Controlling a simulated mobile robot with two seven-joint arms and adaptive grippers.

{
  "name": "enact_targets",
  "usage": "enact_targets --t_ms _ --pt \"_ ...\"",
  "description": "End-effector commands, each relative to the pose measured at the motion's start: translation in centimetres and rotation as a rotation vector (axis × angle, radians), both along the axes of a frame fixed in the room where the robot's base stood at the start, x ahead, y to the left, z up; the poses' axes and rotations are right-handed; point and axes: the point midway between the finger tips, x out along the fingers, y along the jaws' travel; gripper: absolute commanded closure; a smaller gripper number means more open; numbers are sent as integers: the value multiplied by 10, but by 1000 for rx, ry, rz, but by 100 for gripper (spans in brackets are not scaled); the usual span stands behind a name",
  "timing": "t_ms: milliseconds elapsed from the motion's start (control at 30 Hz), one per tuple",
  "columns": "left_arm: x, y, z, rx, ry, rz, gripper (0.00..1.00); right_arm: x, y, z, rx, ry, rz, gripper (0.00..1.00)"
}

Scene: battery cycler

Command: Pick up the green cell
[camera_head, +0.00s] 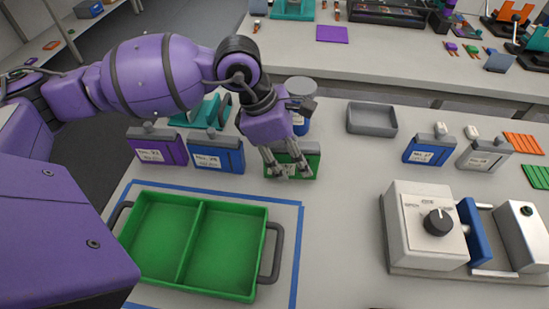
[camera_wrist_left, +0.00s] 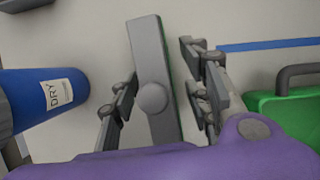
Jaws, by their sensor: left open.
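The green cell (camera_head: 311,161) stands upright on the bench behind the green tray, partly hidden by my left gripper. My left gripper (camera_head: 290,172) reaches down over it with its fingers open. In the left wrist view, the cell's grey top with a round knob (camera_wrist_left: 152,70) lies between the two open fingers (camera_wrist_left: 160,92), with a strip of green along its side. A gap shows on both sides, so the fingers do not appear closed on it. My right gripper is not in view.
A purple cell (camera_head: 158,150) and a blue cell (camera_head: 217,155) stand to the left. A blue canister (camera_wrist_left: 45,95) marked DRY is close by. The green two-part tray (camera_head: 268,220) lies in front. A cycler box (camera_head: 425,225) stands right. The bench between tray and box is clear.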

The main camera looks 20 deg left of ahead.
Motion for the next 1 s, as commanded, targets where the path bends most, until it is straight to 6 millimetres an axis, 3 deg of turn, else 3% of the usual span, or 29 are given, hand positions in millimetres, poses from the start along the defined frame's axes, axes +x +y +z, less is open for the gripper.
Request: enact_targets --t_ms 67,400,1000 --pt "1 0 1 0 -2 -1 56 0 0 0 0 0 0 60" --pt "0 0 1 0 -2 -1 100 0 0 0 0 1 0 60" --pt "1 -1 7 -2 -6 -1 100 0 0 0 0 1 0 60"
